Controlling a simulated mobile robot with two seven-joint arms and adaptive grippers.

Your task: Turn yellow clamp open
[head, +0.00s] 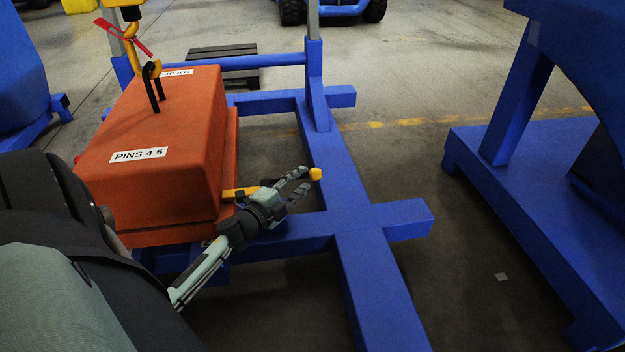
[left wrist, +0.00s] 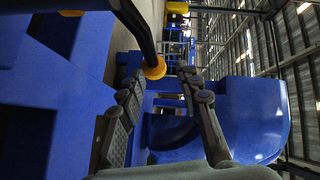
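The yellow clamp shows as a yellow bar (head: 240,192) at the right side of the orange block (head: 150,150), low down. A yellow knob (head: 315,174) shows just beyond my left fingertips. In the left wrist view the knob (left wrist: 155,67) sits at the end of a dark rod, by the fingertips. My left gripper (head: 299,181) is open, with its fingers apart and a clear gap between them (left wrist: 162,95). I cannot tell whether a finger touches the knob. The gripper hides part of the clamp in the head view. My right gripper is not in view.
The orange block stands on a blue frame (head: 345,195) with an upright post. A yellow hook and a red tag (head: 124,36) are above the block. Another blue fixture (head: 545,225) stands at the right. Grey floor (head: 470,260) lies open between them.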

